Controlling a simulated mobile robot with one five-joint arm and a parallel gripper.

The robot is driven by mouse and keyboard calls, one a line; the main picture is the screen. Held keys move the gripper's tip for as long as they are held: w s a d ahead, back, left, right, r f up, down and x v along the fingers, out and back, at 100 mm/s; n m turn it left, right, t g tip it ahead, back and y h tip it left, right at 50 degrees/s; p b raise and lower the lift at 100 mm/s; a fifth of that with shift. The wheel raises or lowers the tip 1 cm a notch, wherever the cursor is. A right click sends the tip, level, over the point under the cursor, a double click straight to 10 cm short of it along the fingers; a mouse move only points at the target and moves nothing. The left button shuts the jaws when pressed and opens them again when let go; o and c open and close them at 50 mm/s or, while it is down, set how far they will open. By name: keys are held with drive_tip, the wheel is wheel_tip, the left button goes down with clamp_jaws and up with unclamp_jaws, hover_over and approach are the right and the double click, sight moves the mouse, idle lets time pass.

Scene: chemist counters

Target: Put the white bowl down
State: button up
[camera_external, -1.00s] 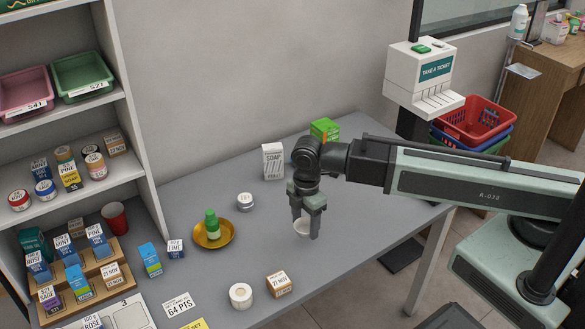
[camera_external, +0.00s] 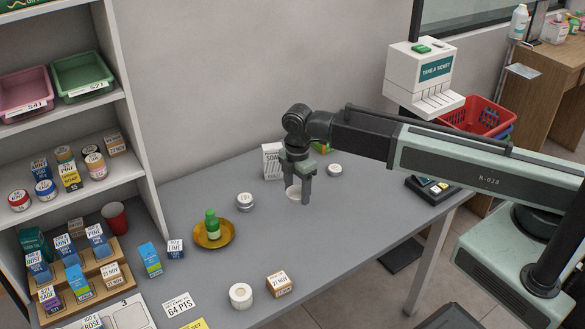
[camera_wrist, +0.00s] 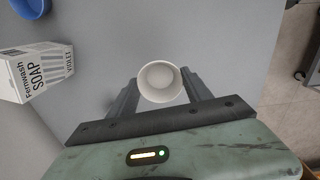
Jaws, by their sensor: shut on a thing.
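The small white bowl (camera_external: 293,194) is between the fingers of my gripper (camera_external: 298,196), low over the grey counter toward its back. Whether its base touches the counter cannot be told. In the wrist view the bowl (camera_wrist: 160,82) is upright, seen from above into its empty inside. The gripper (camera_wrist: 160,90) is shut on it, one finger at each side.
A white soap box (camera_external: 272,161) stands just behind my gripper; it also shows in the wrist view (camera_wrist: 36,72). White-lidded jars stand left (camera_external: 245,202) and right (camera_external: 335,170). A gold dish (camera_external: 213,234) with a green bottle lies left. The counter (camera_external: 340,230) in front is clear.

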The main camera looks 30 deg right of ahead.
drive_tip(key=w+d+r+m, duration=0.1)
drive_tip(key=w+d, duration=0.3)
drive_tip(key=d, duration=0.1)
drive_tip(key=f+b, duration=0.7)
drive_tip(key=f, duration=0.1)
drive_tip(key=shift+w+f+b, duration=0.1)
drive_tip(key=shift+w+b, duration=0.1)
drive_tip(key=shift+b, duration=0.2)
drive_tip(key=shift+r, duration=0.25)
drive_tip(key=shift+f, duration=0.15)
drive_tip(key=o, duration=1.3)
drive_tip(key=shift+o, duration=0.2)
wheel_tip(320, 180, up, 12)
drive_tip(key=p, duration=1.2)
